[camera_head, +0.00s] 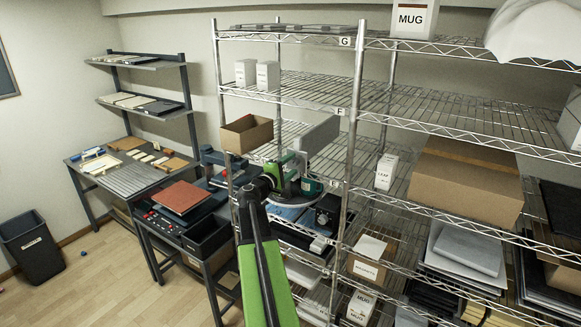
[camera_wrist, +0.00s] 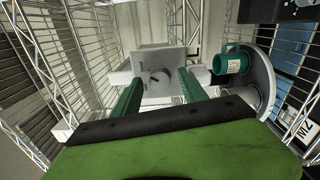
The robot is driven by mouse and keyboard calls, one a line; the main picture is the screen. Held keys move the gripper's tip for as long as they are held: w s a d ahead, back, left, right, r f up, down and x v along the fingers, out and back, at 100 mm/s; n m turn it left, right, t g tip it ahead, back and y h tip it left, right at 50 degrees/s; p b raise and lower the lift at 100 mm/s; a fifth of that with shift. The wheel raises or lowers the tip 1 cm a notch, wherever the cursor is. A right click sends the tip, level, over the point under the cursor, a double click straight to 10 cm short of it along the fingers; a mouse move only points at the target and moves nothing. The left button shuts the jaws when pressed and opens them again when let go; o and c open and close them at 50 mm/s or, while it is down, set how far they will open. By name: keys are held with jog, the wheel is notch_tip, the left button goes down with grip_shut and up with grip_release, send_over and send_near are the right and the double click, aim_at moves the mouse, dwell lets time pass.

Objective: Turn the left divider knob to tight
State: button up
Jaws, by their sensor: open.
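I cannot tell whether the fingers touch the block. In the head view, a flat grey panel (camera_head: 319,136) stands on the shelf beyond my gripper (camera_head: 296,160). The knob cannot be made out there.
A green mug (camera_wrist: 231,61) is on a round grey plate (camera_wrist: 262,82), right of my fingers in the wrist view. Wire shelving (camera_head: 455,115) and its metal posts (camera_head: 354,105) are close by. An open cardboard box (camera_head: 247,134) is at the left on the shelf.

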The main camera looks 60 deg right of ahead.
jog(key=a, duration=1.7)
jog(key=shift+a, duration=0.15)
